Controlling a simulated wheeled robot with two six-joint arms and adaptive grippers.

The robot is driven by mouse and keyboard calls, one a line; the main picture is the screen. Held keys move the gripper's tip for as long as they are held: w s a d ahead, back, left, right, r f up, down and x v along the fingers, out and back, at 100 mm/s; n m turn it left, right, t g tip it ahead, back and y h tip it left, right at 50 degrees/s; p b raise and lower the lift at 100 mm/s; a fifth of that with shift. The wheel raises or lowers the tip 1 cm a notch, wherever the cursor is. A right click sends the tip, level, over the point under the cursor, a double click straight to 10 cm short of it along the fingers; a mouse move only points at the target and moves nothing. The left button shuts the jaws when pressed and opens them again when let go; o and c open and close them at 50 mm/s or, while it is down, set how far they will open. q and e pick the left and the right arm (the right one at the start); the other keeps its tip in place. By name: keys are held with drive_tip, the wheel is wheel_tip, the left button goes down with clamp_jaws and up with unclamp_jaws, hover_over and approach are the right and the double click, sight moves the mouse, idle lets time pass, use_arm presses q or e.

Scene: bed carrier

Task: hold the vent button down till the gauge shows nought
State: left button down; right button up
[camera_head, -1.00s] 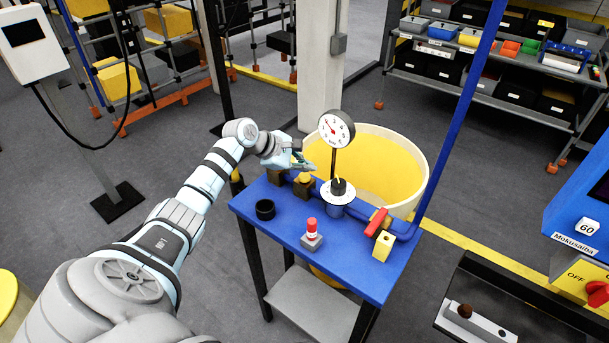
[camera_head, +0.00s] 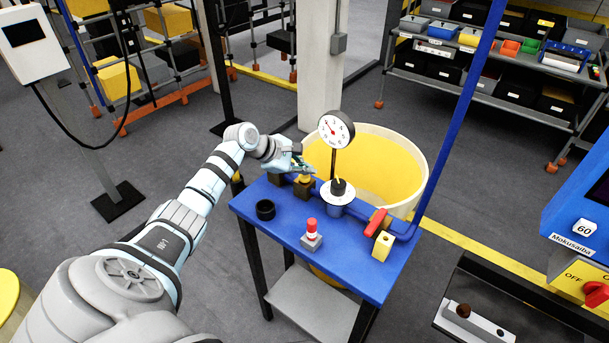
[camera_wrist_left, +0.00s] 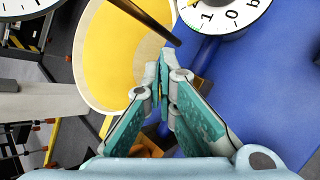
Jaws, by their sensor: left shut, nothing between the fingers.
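The round white gauge (camera_head: 336,129) stands on a thin dark stem over the blue bench (camera_head: 280,229); its needle is too small to read surely. Part of a white dial (camera_wrist_left: 224,12) shows at the top of the left wrist view. My left gripper (camera_head: 308,169) is shut and empty, with its tips right above a brass fitting (camera_head: 304,190) at the bench's back edge. The tips hide the fitting's top, so I cannot tell whether they touch it. The closed fingers (camera_wrist_left: 165,70) also show in the left wrist view. A red-topped button (camera_head: 311,226) stands nearer the front.
A yellow-lined tub (camera_head: 405,170) stands behind the bench. A black ring (camera_head: 265,210), a red-handled valve (camera_head: 376,222) and a yellow block (camera_head: 383,246) are on the bench. A blue post (camera_head: 461,110) rises at its right. Bare bench lies along the front.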

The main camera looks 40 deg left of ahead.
sight(305, 177)
use_arm(q)
drive_tip(key=shift+f, duration=0.5)
idle(2.2)
idle(0.7)
drive_tip(key=shift+r+p, duration=0.95)
drive_tip(key=shift+p, duration=0.4)
wheel_tip(305, 177, up, 3)
drive_tip(key=p, duration=0.3)
drive_tip(key=shift+f, duration=0.15)
drive_tip(key=shift+r, duration=1.15)
drive_tip(key=shift+f, duration=0.1)
